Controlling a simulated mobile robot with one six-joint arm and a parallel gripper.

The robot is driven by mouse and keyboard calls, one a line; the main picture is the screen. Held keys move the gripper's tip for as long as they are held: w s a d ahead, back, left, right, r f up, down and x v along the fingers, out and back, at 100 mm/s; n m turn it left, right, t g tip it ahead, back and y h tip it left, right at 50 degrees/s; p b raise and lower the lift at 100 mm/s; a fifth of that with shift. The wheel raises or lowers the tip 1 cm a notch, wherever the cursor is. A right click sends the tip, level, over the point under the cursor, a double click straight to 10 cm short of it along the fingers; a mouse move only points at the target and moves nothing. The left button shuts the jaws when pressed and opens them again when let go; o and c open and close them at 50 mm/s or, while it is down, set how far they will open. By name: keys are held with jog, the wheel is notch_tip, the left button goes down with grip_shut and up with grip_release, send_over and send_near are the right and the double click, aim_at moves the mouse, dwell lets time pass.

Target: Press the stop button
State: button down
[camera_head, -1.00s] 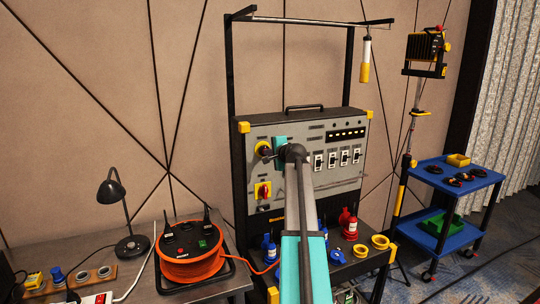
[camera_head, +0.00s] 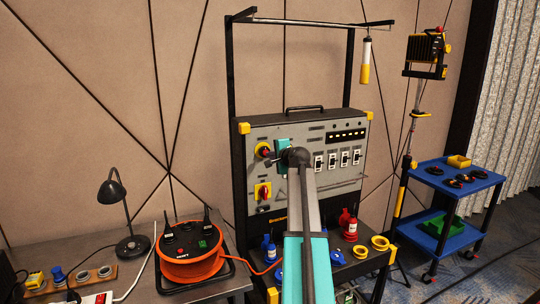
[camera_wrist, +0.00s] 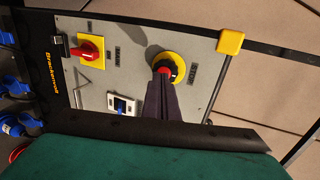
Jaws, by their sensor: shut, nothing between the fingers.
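The stop button is a red knob on a round yellow base (camera_head: 263,149), at the upper left of the grey control panel (camera_head: 290,190). In the wrist view its yellow base (camera_wrist: 180,62) shows behind and around the tips of my dark fingers. My gripper (camera_head: 269,159) is shut and empty, with its fingertips just below and right of the button in the head view. In the wrist view the fingertips (camera_wrist: 166,82) overlap the button's near edge. Whether they touch it I cannot tell. Part of the red knob is hidden by the fingers.
A red rotary switch on a yellow plate (camera_head: 263,192) sits below the button; it also shows in the wrist view (camera_wrist: 90,50). Several white switches (camera_head: 338,158) are to the right. A yellow corner block (camera_wrist: 231,41) is near the button. An orange cable reel (camera_head: 190,252) stands left.

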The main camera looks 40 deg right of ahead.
jog(key=b+v, duration=0.2)
jog(key=v, duration=0.8)
jog(key=shift+s+b, duration=0.3)
jog(key=shift+s, duration=0.15)
jog(key=shift+f, duration=0.1)
